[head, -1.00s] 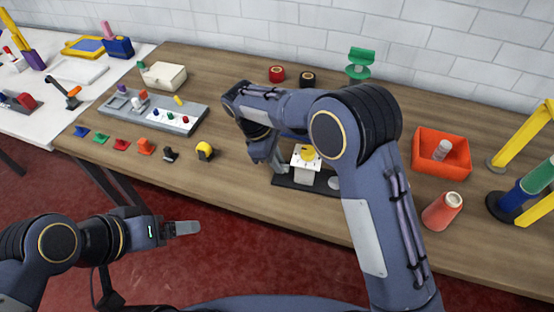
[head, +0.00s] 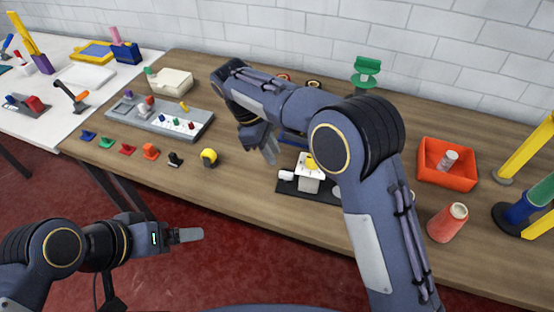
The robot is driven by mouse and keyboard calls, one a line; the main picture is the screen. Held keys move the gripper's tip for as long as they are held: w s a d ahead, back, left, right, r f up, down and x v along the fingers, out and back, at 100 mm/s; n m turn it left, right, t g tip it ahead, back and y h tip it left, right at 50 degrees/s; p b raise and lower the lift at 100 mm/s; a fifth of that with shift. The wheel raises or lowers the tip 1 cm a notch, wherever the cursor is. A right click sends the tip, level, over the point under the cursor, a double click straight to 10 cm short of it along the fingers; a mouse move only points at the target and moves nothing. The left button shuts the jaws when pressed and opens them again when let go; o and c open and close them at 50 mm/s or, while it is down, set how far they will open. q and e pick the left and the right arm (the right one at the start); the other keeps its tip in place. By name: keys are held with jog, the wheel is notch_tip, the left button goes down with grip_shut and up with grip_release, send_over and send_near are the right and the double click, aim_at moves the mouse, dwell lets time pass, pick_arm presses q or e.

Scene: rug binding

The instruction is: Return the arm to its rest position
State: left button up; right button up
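My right arm reaches in from the lower right over the wooden table (head: 230,180). Its gripper (head: 270,158) points down, a little left of and above a small white device with a yellow top (head: 309,168) on a dark base. The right gripper's fingers are seen from the side, so whether they are apart does not show. I see nothing held in it. My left gripper (head: 190,235) hangs in front of the table at lower left, over the red floor, and points right. Its fingers look like one piece from here.
A grey tray with coloured pegs (head: 170,122) and a row of small coloured pieces (head: 127,149) lie at left. A red-orange bin (head: 447,178), a salmon cone (head: 447,222) and a yellow stand (head: 524,145) stand at right. A white box (head: 169,80) is at back left.

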jog(key=shift+a+r, duration=0.1)
jog(key=shift+r, duration=0.2)
jog(key=d+r+m+y, duration=0.1)
jog(key=d, duration=0.2)
jog(key=s+d+r+m+y, duration=0.1)
jog(key=d+r, duration=0.1)
jog(key=d, duration=0.1)
jog(key=d+r+m, duration=0.1)
jog(key=d+r, duration=0.1)
jog(key=d, duration=0.1)
jog(key=shift+s+d+r+y, duration=0.2)
jog(key=shift+s+y, duration=0.1)
jog(key=shift+y, duration=0.1)
jog(key=s+d+r+m+t+y, duration=0.1)
jog(key=s+d+r+m+y, duration=0.2)
jog(key=s+d+m, duration=0.5)
jog(key=s+d+f+m+t+y, duration=0.1)
jog(key=s+d+f+m+t, duration=0.1)
jog(key=s, duration=0.6)
jog(key=s+d+f+m+t+y, duration=0.1)
jog(key=s+d+f+m+t, duration=0.1)
jog(key=s, duration=0.6)
jog(key=d+m+t, duration=0.1)
jog(key=d+m, duration=0.1)
jog(key=d, duration=0.1)
jog(key=shift+s+t, duration=0.3)
jog(key=shift+s, duration=0.05)
